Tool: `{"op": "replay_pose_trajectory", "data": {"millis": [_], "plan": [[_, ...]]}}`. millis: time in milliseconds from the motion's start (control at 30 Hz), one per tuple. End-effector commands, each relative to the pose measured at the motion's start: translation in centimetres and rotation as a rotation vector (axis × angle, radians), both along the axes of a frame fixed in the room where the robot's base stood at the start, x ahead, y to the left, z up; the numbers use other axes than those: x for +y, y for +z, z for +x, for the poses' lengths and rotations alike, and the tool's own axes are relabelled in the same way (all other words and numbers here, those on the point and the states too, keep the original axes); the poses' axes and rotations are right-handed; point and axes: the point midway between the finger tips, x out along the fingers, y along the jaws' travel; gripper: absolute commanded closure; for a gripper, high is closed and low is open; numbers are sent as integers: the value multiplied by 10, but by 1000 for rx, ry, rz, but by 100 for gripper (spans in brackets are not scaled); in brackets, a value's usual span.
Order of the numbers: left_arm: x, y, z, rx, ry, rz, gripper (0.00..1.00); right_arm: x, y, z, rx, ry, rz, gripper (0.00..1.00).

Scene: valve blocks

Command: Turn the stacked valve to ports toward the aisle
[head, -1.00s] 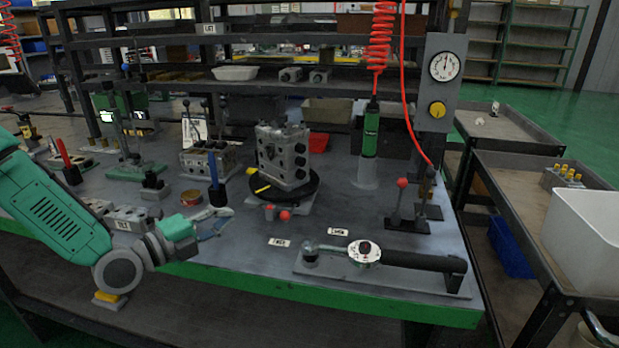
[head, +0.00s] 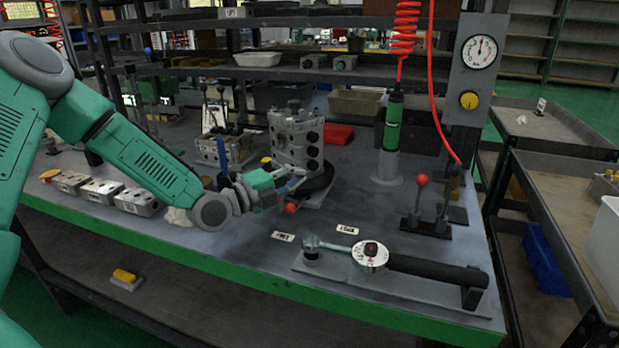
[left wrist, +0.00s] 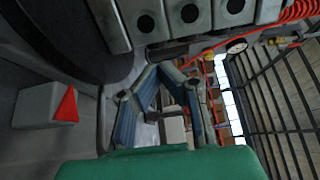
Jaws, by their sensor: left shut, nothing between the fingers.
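The stacked valve (head: 290,138) is a grey block stack standing upright on a round black turntable (head: 322,180). Dark round ports show on its right-hand side in the head view. In the left wrist view, a row of ports on the valve (left wrist: 190,20) fills the top, with the dark turntable (left wrist: 65,35) at upper left. My left gripper (head: 298,178) is at the valve's lower front, just above the turntable edge. Its blue-padded fingers (left wrist: 158,75) converge at the tips, shut and empty. Whether they touch the valve or turntable is unclear. My right gripper is out of view.
A red ball (head: 290,208) sits below the gripper. A torque wrench (head: 400,262) lies on a stand at the front right. Red-knobbed levers (head: 422,182) and a green cylinder (head: 393,125) stand right of the valve. Small grey blocks (head: 100,190) line the left front edge.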

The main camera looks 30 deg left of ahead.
Motion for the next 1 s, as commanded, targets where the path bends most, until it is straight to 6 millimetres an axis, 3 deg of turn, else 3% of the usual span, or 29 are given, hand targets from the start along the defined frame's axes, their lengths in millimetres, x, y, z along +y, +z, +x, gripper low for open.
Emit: {"op": "replay_pose_trajectory", "data": {"millis": [100, 300, 1000], "plan": [[-1, -4, 17, 0, 3, -3, 100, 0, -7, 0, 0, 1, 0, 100], [-6, -2, 31, 0, 6, -1, 100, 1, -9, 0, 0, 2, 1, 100], [-13, 0, 38, 0, 4, 3, 100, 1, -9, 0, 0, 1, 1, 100]]}}
